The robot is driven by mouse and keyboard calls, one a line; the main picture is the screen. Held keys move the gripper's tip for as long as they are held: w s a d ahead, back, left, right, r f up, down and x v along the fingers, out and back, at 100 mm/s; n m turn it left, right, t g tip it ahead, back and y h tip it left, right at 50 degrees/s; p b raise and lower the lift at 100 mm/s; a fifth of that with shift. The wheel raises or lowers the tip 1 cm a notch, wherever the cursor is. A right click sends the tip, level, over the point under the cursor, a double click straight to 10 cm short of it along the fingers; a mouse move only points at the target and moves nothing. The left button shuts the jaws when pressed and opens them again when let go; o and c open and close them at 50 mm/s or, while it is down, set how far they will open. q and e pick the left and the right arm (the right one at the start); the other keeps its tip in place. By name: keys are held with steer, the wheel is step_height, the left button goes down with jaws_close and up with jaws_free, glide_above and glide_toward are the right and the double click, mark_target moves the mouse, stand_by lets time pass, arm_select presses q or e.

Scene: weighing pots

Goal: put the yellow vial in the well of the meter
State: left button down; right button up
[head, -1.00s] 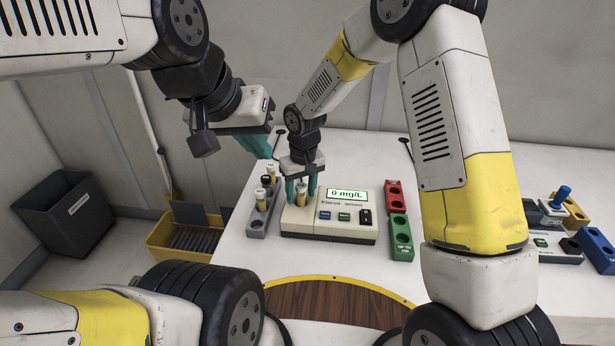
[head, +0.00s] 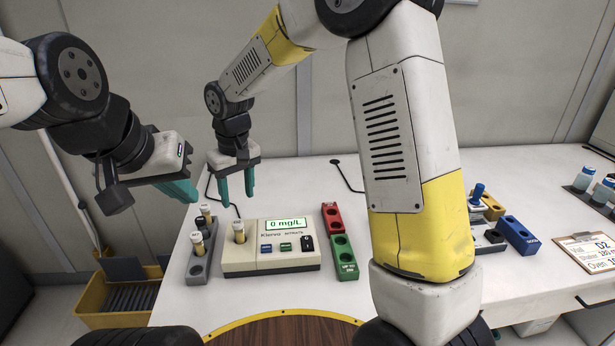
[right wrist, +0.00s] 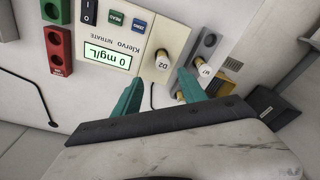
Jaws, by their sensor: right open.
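The meter (head: 290,268) is a cream box with a lit screen reading 0 mg/L. A white-capped vial with a yellow body (head: 239,234) stands upright in its well. In the right wrist view the vial's cap (right wrist: 162,66) reads D2. My right gripper (head: 237,188) is open and empty above and behind the vial, clear of it. In the right wrist view its teal fingers (right wrist: 160,88) are spread apart. My left gripper (head: 180,189) hangs to the left, above the grey rack, with nothing visible in it; its finger gap is hidden.
The grey rack (head: 197,268) left of the meter holds white-capped vials (head: 198,243). Red (head: 331,217) and green (head: 344,262) blocks stand right of the meter. A yellow bin (head: 118,318) is at the lower left. A blue block (head: 517,236) and clipboard (head: 590,250) lie farther right.

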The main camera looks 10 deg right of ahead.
steer(key=s+d+r+m+t, duration=0.1)
steer(key=s+d+r+m, duration=0.15)
steer(key=d+r, duration=0.6)
steer(key=s+d+r+m+t, duration=0.1)
steer(key=s+d+r+t, duration=0.1)
steer(key=s+d, duration=0.5)
steer(key=s+d+r+m+t+y, duration=0.1)
steer(key=s+d+r+m+t, duration=0.1)
steer(key=s+d, duration=0.6)
steer(key=shift+s+r, duration=0.85)
steer(key=shift+s, duration=0.3)
